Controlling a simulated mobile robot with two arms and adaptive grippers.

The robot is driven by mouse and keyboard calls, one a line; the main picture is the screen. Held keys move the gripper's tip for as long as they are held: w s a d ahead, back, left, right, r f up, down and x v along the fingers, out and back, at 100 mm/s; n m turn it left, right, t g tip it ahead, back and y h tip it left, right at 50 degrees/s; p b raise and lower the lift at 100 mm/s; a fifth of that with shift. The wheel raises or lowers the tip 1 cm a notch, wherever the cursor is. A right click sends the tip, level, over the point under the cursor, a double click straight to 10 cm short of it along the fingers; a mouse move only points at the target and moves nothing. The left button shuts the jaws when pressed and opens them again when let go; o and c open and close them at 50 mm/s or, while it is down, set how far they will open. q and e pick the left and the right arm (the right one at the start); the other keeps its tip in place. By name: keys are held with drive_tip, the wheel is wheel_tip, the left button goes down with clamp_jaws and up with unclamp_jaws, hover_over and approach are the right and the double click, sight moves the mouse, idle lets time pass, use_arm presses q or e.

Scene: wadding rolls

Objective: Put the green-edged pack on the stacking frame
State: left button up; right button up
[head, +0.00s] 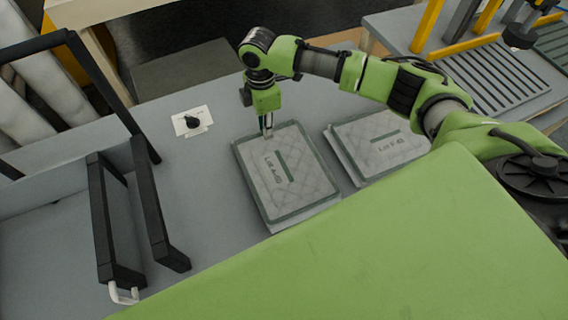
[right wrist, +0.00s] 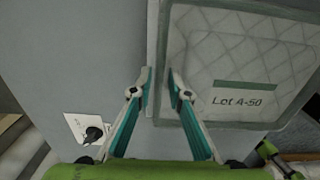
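A flat quilted pack (head: 267,190) with a dull green border and a dark green strip lies on the grey table in the middle of the head view. In the right wrist view this pack (right wrist: 250,65) shows its label, "Lot A-50". My right gripper (head: 267,128) points down at the pack's far edge. In the right wrist view its fingertips (right wrist: 160,78) sit close together on either side of the pack's edge; whether they press on it cannot be told. My left gripper is not in view. A black upright frame (head: 110,225), possibly the stacking frame, stands at the left.
A second, similar pack (head: 350,148) lies to the right. A small white card with a black knob (head: 192,122) is on the table at the left of the first pack. A slatted rack (head: 485,80) with yellow posts stands back right. White rolls (head: 45,75) are at far left.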

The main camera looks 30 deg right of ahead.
clamp_jaws()
drive_tip(key=shift+r, duration=0.1)
